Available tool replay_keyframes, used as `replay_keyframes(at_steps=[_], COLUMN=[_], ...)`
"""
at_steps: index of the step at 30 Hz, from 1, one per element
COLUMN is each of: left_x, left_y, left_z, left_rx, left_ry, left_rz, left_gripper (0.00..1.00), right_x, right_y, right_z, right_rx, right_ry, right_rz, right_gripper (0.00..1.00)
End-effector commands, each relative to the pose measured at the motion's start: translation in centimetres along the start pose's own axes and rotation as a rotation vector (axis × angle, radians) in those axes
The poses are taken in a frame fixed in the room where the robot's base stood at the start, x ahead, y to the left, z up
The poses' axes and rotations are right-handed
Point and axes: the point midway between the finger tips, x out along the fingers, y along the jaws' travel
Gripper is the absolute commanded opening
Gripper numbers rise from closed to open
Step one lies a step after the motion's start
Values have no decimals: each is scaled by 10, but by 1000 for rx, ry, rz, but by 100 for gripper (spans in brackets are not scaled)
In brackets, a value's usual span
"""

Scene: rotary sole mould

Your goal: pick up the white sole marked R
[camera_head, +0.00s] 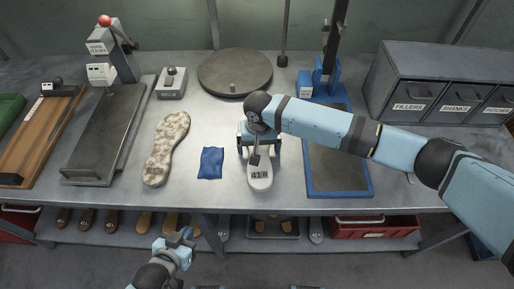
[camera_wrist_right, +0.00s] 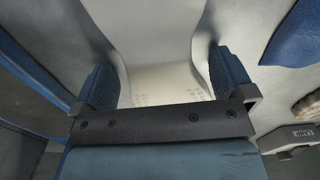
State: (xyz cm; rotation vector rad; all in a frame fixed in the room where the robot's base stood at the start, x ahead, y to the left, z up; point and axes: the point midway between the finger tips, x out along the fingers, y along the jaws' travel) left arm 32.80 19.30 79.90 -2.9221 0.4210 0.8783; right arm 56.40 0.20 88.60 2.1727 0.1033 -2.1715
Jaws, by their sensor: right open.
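A white sole (camera_head: 260,179) lies on the steel bench with a dark label that reads 41 and a letter too small to be sure of. My right gripper (camera_head: 259,147) is over its far part, which the arm hides. In the right wrist view the pale sole (camera_wrist_right: 165,40) runs between the two blue-padded fingers of the right gripper (camera_wrist_right: 165,82), one on each side. The jaws are open; I cannot tell whether either pad touches the sole. My left gripper (camera_head: 176,243) is low in front of the bench, away from the sole, its jaws unclear.
A blue cloth (camera_head: 210,162) and a speckled sole (camera_head: 166,146) lie left of the white sole. A blue-edged dark pad (camera_head: 338,170) lies to the right. A round dark plate (camera_head: 234,70) is behind. Drawers (camera_head: 440,85) stand back right.

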Motion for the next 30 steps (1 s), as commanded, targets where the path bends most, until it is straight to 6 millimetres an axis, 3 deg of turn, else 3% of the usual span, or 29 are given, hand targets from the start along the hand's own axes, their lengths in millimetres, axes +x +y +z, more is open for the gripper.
replay_keyframes(at_steps=[2, 9, 17, 22, 26, 30], left_x=[0, 0, 0, 0, 0, -1], left_y=[0, 0, 0, 0, 0, 0], left_z=[1, 1, 1, 1, 0, -1], left_rx=[0, 0, 0, 0, 0, 0], left_ry=[-1, -2, -2, -2, -2, -1], left_rz=[0, 0, 0, 0, 0, 0], left_gripper=[0, 0, 0, 0, 0, 0], right_x=[0, 0, -2, -13, -32, -68], right_y=[0, 0, 0, 0, 0, 0], right_z=[0, 0, 0, 0, 0, -1], right_rx=[0, 0, 0, 0, -1, -1], right_ry=[0, 0, 0, 1, 2, 4], right_rz=[0, 0, -1, -1, -2, -3], right_gripper=[100, 51, 50, 50, 50, 50])
